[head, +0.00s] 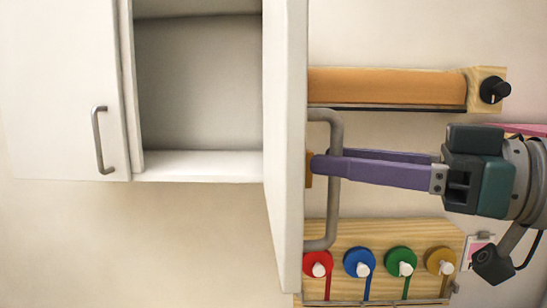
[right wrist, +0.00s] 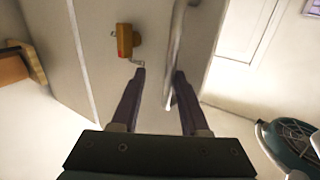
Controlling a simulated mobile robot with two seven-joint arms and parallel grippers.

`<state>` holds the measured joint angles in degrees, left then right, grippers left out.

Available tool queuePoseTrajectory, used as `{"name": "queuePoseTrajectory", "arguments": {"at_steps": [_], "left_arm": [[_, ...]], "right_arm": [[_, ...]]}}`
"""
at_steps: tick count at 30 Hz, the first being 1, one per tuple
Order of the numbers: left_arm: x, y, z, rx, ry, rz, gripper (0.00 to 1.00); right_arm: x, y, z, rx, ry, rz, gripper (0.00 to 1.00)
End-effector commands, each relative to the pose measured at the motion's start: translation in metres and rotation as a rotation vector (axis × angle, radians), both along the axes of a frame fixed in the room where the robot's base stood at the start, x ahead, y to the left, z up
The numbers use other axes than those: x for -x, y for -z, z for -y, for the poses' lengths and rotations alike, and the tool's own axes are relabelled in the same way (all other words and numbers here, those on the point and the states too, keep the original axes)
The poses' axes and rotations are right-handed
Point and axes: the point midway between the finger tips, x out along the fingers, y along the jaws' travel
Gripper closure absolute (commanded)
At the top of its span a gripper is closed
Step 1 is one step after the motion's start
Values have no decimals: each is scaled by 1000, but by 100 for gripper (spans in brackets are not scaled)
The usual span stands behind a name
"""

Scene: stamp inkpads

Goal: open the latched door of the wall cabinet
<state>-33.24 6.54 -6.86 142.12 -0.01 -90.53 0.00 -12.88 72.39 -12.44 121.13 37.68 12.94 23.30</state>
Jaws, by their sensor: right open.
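The wall cabinet's white door (head: 284,130) stands swung out, and the empty interior (head: 198,85) shows beside it. Its grey bar handle (head: 322,245) is on the door's right face. A small orange latch (head: 309,178) sits on that face near the handle; it also shows in the right wrist view (right wrist: 125,40). My right gripper (head: 322,160) has purple fingers and is open, with its tips at the handle near the latch. In the right wrist view the handle bar (right wrist: 176,35) runs down between the fingertips, close to the right finger; I cannot tell whether they touch. My left gripper is out of view.
A second cabinet door (head: 60,90) with a grey handle (head: 98,140) is shut at the left. An orange-brown bar with a black knob (head: 495,90) is on the wall. Below is a wooden board (head: 345,235) with several coloured round pieces. Lower left wall is clear.

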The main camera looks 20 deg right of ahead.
Motion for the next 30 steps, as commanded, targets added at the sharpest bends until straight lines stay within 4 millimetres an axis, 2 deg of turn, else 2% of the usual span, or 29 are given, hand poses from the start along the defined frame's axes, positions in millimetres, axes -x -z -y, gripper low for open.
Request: {"name": "queuePoseTrajectory", "arguments": {"at_steps": [11, 24, 30], "left_arm": [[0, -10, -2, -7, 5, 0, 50], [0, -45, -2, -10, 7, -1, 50], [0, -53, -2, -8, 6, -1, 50]], "right_arm": [[19, 0, 15, 1, -1, -7, 55], [55, -3, 46, 1, 3, -7, 55], [70, -2, 58, 0, 3, -1, 55]]}}
